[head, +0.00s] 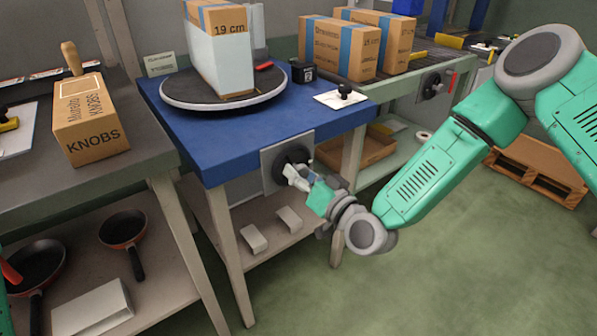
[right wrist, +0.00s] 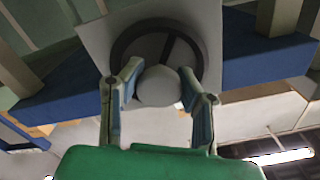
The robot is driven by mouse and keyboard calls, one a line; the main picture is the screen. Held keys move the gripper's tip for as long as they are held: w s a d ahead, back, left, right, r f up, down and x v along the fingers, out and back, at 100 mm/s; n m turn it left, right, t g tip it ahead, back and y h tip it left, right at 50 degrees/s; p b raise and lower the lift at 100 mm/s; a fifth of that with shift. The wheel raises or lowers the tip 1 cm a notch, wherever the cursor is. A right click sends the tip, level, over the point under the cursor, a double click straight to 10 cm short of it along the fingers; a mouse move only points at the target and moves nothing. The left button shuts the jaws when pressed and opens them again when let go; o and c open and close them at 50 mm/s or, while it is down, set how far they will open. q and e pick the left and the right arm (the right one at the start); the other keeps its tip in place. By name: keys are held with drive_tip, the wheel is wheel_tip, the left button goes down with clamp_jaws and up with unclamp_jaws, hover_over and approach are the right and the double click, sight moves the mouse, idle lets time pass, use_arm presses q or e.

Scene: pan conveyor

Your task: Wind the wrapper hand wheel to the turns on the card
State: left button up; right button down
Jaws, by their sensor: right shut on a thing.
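The hand wheel (head: 283,160) is dark and round, on a grey plate at the front of the blue wrapper table (head: 200,128). My right gripper (head: 290,176) is at the wheel, shut on its grey knob. In the right wrist view the knob (right wrist: 158,87) sits between the two fingers, with the dark wheel rim (right wrist: 117,52) and its spoke behind it. The turntable (head: 180,101) on the table carries a tall carton wrapped in pale film (head: 222,62), marked 19 cm. A small card (head: 160,64) stands at the back left; its writing is too small to read. My left gripper is not seen.
A KNOBS box (head: 90,130) stands on the grey bench at left; pans (head: 123,228) lie below. A black knob on a white plate (head: 341,98) is at the table's right. Cartons (head: 338,48) stand on the conveyor. The floor at right is clear up to a wooden pallet (head: 537,178).

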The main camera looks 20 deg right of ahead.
drive_tip(key=c, duration=1.1)
unclamp_jaws()
drive_tip(key=shift+d, duration=0.1)
drive_tip(key=shift+o, duration=0.2)
drive_tip(key=shift+s, duration=0.1)
drive_tip(key=v, duration=1.2)
drive_tip(key=shift+f, duration=0.15)
